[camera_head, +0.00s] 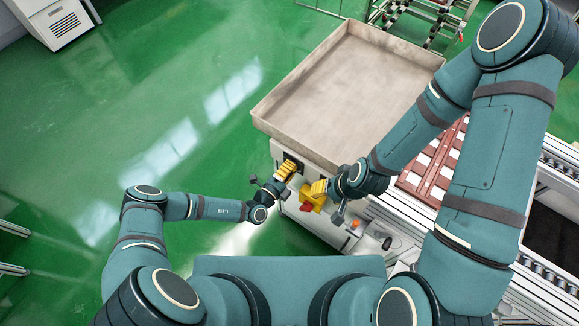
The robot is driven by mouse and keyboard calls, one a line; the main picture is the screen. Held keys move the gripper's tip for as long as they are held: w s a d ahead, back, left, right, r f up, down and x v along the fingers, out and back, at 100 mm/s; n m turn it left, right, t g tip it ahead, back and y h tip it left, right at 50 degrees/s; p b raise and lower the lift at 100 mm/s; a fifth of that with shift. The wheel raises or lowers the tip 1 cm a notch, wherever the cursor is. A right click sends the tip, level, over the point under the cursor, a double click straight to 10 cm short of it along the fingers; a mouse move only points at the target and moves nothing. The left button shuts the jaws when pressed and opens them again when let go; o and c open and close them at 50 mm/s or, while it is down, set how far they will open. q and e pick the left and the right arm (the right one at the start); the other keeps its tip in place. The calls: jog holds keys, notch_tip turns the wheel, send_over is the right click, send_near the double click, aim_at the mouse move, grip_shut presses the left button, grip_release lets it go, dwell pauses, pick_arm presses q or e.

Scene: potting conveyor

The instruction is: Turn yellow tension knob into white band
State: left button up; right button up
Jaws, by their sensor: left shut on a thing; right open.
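A ribbed yellow knob (288,169) sits against a dark patch on the pale cabinet face below the tray. I take it to be the tension knob. My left gripper (278,181) reaches it from the lower left and is shut on it. The white band is too small or hidden to make out. My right gripper (330,191) is open at the same cabinet face, right beside a second yellow part (310,196). This part has a red piece (306,207) at its lower edge. I cannot tell whether the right gripper touches it.
A large empty metal tray (330,85) tops the cabinet (321,228). A conveyor rail (385,215) and reddish-brown trays with white squares (432,171) lie to the right, partly behind my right arm. An orange button (356,224) is near the cabinet's lower corner. Green floor is free on the left.

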pick_arm(q)
jog(key=m+p, duration=0.1)
jog(key=m, duration=0.3)
jog(key=shift+m, duration=0.4)
jog(key=shift+p, duration=0.3)
jog(key=o, duration=1.2)
jog(key=shift+d, duration=0.1)
jog(key=v, duration=1.2)
